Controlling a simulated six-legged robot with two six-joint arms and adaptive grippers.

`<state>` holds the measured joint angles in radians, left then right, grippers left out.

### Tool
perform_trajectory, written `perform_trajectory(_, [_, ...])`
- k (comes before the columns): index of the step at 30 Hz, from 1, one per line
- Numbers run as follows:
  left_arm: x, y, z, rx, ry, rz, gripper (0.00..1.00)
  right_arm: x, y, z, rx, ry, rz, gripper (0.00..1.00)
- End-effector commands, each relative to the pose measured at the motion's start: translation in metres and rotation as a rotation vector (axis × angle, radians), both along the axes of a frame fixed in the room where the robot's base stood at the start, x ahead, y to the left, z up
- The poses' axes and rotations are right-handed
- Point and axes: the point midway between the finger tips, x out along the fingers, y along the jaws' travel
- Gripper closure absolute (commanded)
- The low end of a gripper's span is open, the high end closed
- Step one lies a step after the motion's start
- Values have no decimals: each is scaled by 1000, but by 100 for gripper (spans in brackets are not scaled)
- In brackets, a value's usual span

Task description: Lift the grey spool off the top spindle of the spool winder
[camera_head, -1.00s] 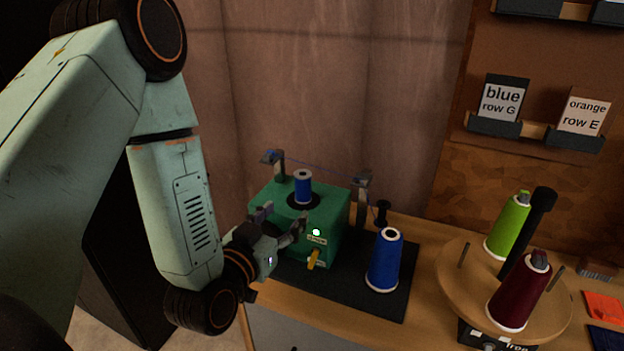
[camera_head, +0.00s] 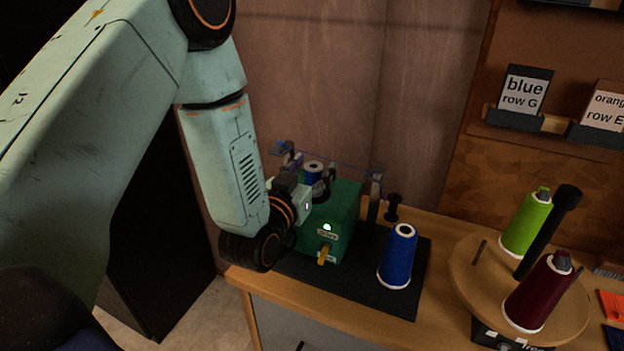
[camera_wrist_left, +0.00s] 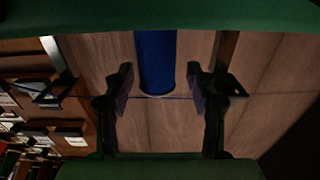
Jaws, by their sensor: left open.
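The spool (camera_head: 313,168) stands upright on top of the green spool winder (camera_head: 343,215). It looks blue, wound with thread, with a pale rim, rather than plain grey. My left gripper (camera_head: 317,181) is at the winder's top, with its fingers at the spool and partly hiding it. In the left wrist view the blue spool (camera_wrist_left: 157,62) lies between the two open fingers (camera_wrist_left: 159,82), with a gap on each side. The spindle under the spool is hidden. My right gripper is not in view.
A blue thread cone (camera_head: 398,258) stands on the black mat (camera_head: 385,297) right of the winder. Thread runs between the winder's guide posts, behind the spool. A round wooden turntable (camera_head: 470,275) with green and dark red cones is at the right. A yellow lever (camera_head: 324,254) is on the winder's front.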

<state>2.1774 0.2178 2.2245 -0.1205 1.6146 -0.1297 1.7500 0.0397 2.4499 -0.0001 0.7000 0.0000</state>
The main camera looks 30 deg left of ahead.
Motion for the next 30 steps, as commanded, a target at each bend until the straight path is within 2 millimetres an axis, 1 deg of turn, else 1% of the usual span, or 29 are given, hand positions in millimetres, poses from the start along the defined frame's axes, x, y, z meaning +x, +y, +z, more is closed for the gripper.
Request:
perform_trajectory(7, [3, 1, 0, 0, 1, -1, 43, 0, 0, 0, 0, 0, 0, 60])
perform_trajectory(21, [3, 2, 0, 0, 1, -1, 83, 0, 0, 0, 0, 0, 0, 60])
perform_trajectory(27, [3, 2, 0, 0, 1, -1, 83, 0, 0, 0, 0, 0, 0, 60])
perform_trajectory(30, [3, 2, 4, 0, 0, -1, 83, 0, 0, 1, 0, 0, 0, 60])
